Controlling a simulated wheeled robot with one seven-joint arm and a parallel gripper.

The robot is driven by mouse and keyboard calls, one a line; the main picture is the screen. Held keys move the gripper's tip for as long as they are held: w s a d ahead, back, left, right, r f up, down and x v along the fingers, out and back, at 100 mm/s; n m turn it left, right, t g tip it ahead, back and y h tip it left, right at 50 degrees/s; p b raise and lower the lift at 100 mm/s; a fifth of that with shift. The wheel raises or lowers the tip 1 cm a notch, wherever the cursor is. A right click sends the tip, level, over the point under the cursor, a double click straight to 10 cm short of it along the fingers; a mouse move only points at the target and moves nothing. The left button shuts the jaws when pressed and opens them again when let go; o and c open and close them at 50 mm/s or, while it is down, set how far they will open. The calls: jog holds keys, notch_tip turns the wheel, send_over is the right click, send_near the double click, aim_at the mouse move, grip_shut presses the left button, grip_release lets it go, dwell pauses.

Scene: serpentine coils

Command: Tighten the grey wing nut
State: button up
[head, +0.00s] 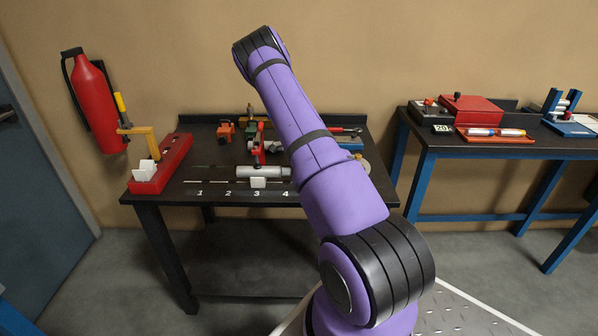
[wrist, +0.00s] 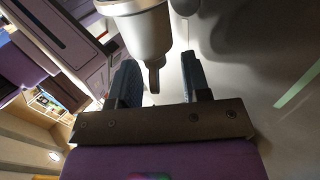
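In the wrist view the two dark fingers of my gripper (wrist: 159,62) stand wide apart. A silver-grey cylindrical body (wrist: 146,35) comes down from the top edge. A thin tab (wrist: 154,78) hangs from its tapered end into the gap between the fingers. It looks like a wing of the grey wing nut seen edge on, but I cannot be sure. I see space on both sides of the tab and no finger touching it. In the head view my purple arm hides my gripper, and I cannot make out the wing nut there.
A dark workbench (head: 225,201) holds a grey cylinder (head: 262,172), a red upright clamp handle (head: 260,143), an orange block (head: 226,131) and a red rail (head: 165,165) at left. A second bench (head: 450,147) with red boxes stands right. A fire extinguisher (head: 97,105) hangs on the wall.

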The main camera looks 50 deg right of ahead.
jog(key=v, duration=1.1)
dwell(0.6)
